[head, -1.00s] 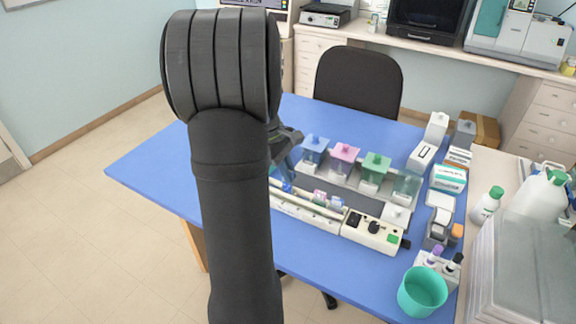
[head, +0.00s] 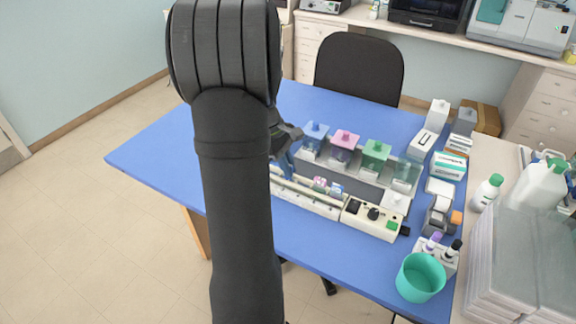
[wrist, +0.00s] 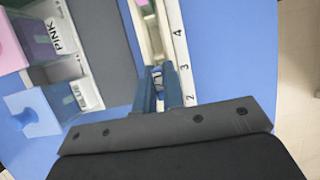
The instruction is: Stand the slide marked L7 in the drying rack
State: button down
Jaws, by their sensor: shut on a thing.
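My gripper (wrist: 161,98) points down with its blue fingers closed over the cream strip of the drying rack (wrist: 178,42), beside the printed 2 and 3. It is shut on a thin slide (wrist: 158,72), of which only a small pale bit shows between the fingertips. I cannot read its mark, nor tell whether its lower edge sits in a slot. In the head view my gripper (head: 284,148) is partly hidden behind my arm. The rack (head: 300,203) runs along the front of the staining station, with several pink- and blue-ended slides (head: 320,184) standing farther right.
Lidded staining jars stand behind the rack: blue (head: 315,138), pink (head: 344,143), green (head: 375,155) and a clear one (head: 406,175). A control box (head: 371,219) adjoins the rack's right end. A teal cup (head: 421,278) stands at front right. The mat's left side is free.

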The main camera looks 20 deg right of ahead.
jog(key=shift+f, duration=0.3)
dwell(0.5)
jog(key=c, duration=1.5)
grip_release()
jog(key=shift+o, duration=0.2)
jog(key=v, duration=1.7)
jog(key=shift+r, duration=0.15)
jog(key=shift+a, duration=0.1)
jog(key=x, duration=1.7)
